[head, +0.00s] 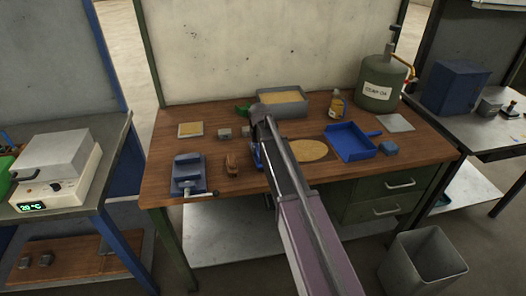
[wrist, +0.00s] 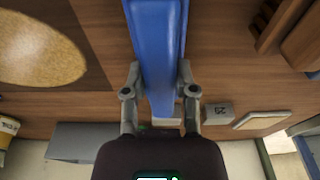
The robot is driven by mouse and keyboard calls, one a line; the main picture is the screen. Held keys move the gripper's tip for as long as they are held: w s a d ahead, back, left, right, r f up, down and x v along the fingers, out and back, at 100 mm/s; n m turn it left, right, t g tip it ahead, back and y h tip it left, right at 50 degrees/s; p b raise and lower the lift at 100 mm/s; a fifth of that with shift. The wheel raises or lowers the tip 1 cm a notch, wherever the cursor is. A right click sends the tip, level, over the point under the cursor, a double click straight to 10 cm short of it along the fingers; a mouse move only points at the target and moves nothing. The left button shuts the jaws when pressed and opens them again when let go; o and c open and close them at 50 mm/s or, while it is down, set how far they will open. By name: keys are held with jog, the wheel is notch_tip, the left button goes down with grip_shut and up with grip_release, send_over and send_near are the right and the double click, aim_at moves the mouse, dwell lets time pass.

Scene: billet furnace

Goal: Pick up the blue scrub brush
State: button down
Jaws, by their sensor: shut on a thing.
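The blue scrub brush (wrist: 158,45) fills the top middle of the wrist view as a long blue body. My gripper (wrist: 159,80) is shut on it, with one finger on each side. In the head view only a small blue sliver of the brush (head: 257,156) shows beside my arm, which hides the rest. Its bristles are not visible. I cannot tell whether it touches the table or is just above it.
The wooden bench (head: 220,190) holds a blue vise (head: 188,173), a blue dustpan (head: 350,142), a sand patch (head: 308,150), a sand-filled grey tray (head: 308,107), a bottle (head: 337,103) and a green tank (head: 380,80). A grey bin (head: 422,262) stands in front.

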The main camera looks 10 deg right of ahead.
aim_at(258, 146)
jog(key=shift+r, duration=0.15)
notch_tip(258, 146, up, 10)
jog(key=p, duration=1)
jog(key=shift+f, duration=0.2)
jog(key=c, duration=1.2)
grip_release()
grip_shut()
